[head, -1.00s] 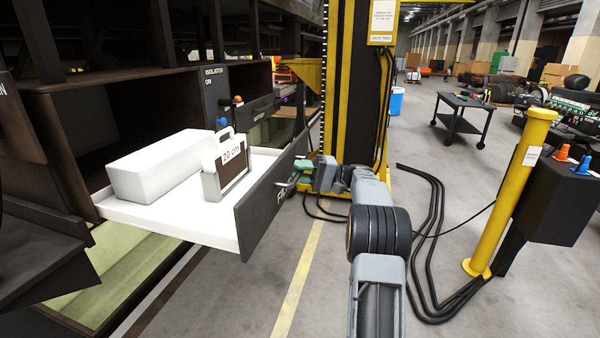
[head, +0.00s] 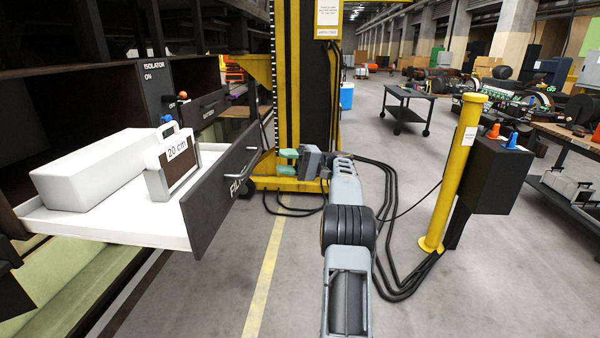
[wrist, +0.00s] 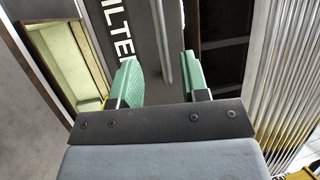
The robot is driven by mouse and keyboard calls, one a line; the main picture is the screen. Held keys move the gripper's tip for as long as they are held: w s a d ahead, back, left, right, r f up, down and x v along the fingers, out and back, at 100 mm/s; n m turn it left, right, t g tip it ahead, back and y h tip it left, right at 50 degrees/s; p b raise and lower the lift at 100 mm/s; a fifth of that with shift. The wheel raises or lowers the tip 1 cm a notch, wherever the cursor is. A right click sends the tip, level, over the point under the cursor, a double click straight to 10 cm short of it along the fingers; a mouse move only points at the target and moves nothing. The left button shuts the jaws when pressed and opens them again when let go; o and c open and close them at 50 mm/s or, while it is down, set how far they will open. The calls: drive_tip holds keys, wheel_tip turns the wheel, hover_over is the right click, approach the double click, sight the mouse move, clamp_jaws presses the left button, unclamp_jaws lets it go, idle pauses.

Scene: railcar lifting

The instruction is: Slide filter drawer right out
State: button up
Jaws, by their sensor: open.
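The filter drawer (head: 196,238) is a white tray with a dark front panel, extended well out of the cabinet. Its front carries white lettering, partly cut off in the wrist view, and a bar handle (head: 242,170). My gripper (head: 286,161) is open, with green finger pads, to the right of the handle and apart from it in the head view. In the wrist view the handle (wrist: 162,45) lines up with the gap between the pads, beyond them.
The yellow column (head: 288,70) stands just behind my gripper. A yellow post (head: 453,175) with a black box (head: 490,178) and cables on the floor are to the right. A dark trolley table (head: 408,97) stands farther back.

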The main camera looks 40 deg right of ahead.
drive_tip(key=shift+b+v, duration=2.25)
drive_tip(key=shift+b, duration=0.85)
drive_tip(key=shift+s+f, duration=0.1)
drive_tip(key=shift+s, duration=0.05)
